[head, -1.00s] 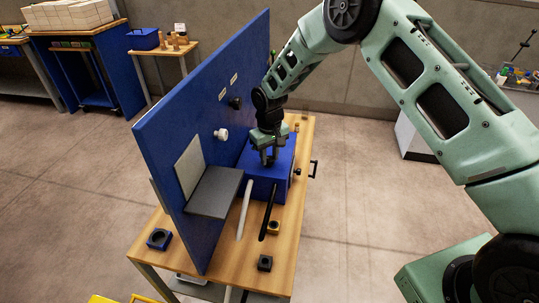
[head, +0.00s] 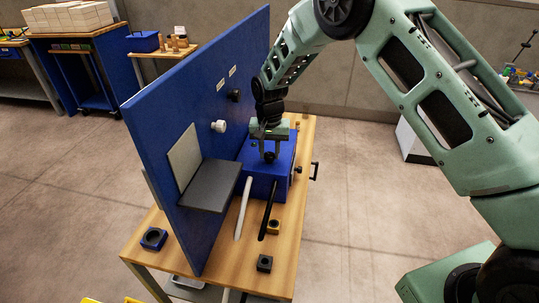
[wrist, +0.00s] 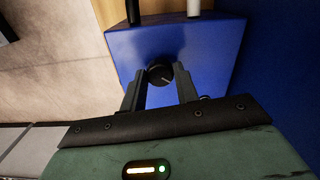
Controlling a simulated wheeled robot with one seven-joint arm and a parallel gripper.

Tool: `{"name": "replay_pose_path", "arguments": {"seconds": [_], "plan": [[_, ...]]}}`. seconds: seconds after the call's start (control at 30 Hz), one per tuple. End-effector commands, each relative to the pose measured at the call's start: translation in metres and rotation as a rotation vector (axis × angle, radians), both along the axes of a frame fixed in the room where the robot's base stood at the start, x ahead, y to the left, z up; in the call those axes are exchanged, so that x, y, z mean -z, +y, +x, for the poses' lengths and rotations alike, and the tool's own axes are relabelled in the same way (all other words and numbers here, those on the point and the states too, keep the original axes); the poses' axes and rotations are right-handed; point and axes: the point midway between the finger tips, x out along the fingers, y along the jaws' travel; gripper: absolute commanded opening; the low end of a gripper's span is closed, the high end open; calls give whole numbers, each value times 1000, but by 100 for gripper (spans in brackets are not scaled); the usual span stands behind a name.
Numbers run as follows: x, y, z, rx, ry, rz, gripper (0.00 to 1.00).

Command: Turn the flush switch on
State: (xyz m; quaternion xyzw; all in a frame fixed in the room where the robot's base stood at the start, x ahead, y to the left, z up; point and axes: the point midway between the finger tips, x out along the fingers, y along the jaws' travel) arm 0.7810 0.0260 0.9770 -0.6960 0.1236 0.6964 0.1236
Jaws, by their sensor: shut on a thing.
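The flush switch appears to be the round black knob (wrist: 160,74) with a pale pointer line, set on the face of a blue box (wrist: 172,42). In the wrist view the two dark fingers of my gripper (wrist: 160,82) stand on either side of the knob and are shut on it. The pointer line runs at a slant.
A blue upright panel (head: 195,95) stands left of my gripper, with a white knob (head: 218,126), a black knob (head: 235,95) and a grey shelf (head: 209,186). A white lever (head: 243,208) and a black lever (head: 267,210) lie before the box. A crank (head: 315,171) sticks out right.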

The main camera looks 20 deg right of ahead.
Motion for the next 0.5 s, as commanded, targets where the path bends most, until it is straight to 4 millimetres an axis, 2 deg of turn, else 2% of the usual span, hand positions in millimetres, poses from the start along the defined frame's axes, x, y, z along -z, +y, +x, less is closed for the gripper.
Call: {"name": "replay_pose_path", "arguments": {"seconds": [0.5], "plan": [[-1,1,0,489,-2,0,8]]}}
